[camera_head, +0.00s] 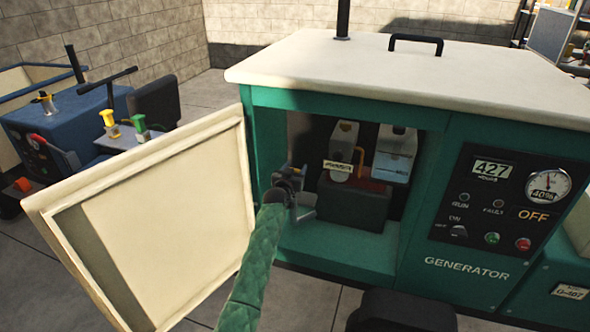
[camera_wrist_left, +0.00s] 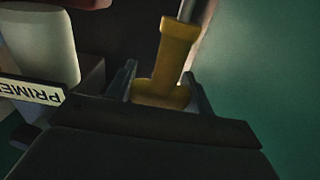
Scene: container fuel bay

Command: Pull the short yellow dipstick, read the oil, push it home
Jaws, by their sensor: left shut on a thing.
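The short yellow dipstick shows its T-shaped yellow handle (camera_wrist_left: 172,65) in the left wrist view. A grey metal shaft runs from the handle to the top edge of that view. My left gripper (camera_wrist_left: 160,92) is shut on the handle, one finger on each side. In the head view my left gripper (camera_head: 294,192) is inside the generator's open bay, at its left side. The dipstick cannot be made out there. How far the shaft sits in its tube, and any oil on it, cannot be seen. My right gripper is not in view.
The generator (camera_head: 340,261) has its cream door (camera_head: 165,225) swung open at the left. Beside the gripper are a dark engine block (camera_head: 352,208), a PRIMER label (camera_head: 338,166) and an orange part (camera_head: 360,158). The control panel (camera_head: 500,200) reads OFF.

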